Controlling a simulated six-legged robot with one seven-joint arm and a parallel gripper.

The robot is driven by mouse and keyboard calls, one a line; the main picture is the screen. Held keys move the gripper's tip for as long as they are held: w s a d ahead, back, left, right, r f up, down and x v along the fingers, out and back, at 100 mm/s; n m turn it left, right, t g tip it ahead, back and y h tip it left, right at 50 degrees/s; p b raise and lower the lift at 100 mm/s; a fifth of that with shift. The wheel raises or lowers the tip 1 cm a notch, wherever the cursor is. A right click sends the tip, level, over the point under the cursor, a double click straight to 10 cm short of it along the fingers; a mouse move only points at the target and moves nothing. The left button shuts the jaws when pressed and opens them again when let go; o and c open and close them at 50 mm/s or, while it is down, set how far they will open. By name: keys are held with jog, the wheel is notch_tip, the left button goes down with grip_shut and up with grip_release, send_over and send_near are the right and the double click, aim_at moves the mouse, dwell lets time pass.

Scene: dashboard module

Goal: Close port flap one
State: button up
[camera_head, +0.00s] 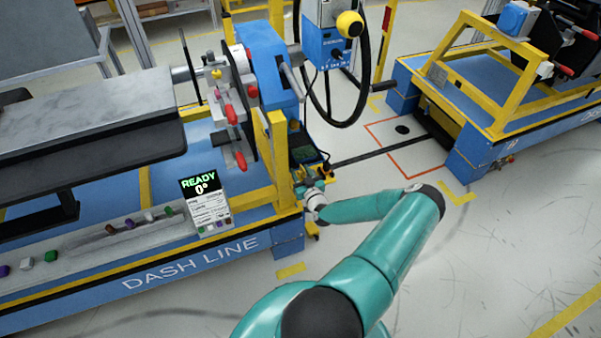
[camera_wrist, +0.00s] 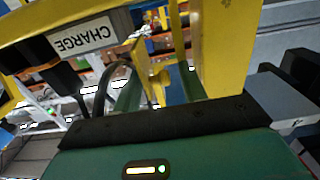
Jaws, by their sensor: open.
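A white label reading CHARGE (camera_wrist: 82,38) shows upside down in the wrist view, on a dark housing beside yellow framework. In the head view a dark box-like unit (camera_head: 303,154) sits at the right end of the dash line cart, next to the yellow post. I cannot make out which part is port flap one; my gripper and arm may hide it. My gripper (camera_head: 310,187) is open, close beside the cart's end and just below the dark unit. I see nothing held in it. I cannot tell whether it touches anything.
A black hose (camera_head: 341,123) hangs above my gripper. A second blue and yellow cart (camera_head: 468,165) stands right. Open floor lies between.

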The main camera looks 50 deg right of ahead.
jog(key=shift+w+d, duration=0.1)
jog(key=shift+w, duration=0.1)
jog(key=c, duration=0.9)
